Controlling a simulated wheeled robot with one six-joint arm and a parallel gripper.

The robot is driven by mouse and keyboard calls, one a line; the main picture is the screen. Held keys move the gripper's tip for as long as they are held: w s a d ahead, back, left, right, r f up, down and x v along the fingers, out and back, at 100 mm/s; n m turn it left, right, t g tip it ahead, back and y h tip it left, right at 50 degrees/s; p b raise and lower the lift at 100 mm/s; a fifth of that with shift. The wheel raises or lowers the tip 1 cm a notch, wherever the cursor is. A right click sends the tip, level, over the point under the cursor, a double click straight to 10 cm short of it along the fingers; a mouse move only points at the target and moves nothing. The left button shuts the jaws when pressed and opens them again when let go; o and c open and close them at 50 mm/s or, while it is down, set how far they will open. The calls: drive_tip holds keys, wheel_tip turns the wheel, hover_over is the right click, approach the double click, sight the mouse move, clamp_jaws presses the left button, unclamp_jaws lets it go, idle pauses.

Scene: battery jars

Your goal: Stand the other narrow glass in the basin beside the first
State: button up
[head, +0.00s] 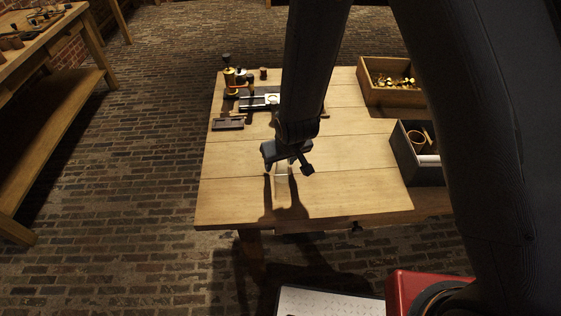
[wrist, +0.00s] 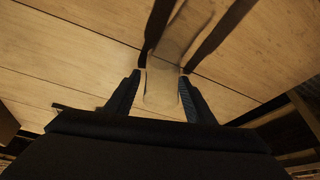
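A clear narrow glass (head: 281,171) is at the near part of the wooden table, below my gripper (head: 284,168). In the wrist view the glass (wrist: 162,91) sits between the two fingertips of my gripper (wrist: 162,80). The fingers appear to touch it on both sides, low over the tabletop. The glass's clear wall makes its base and exact contact hard to see. I cannot make out the basin or a first glass standing in it; my arm hides part of the table.
At the table's (head: 232,195) right edge are a wooden crate of brass pieces (head: 375,98) and a dark box (head: 420,177) holding a round pot. An instrument (head: 231,78) and a small dark tray (head: 228,124) stand at the back left. The front left is clear.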

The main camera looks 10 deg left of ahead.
sight(286, 177)
drive_tip(key=shift+s+d+r, duration=0.1)
drive_tip(key=shift+r, duration=0.6)
drive_tip(key=v, duration=1)
drive_tip(key=shift+s+r, duration=0.15)
drive_tip(key=shift+r, duration=0.2)
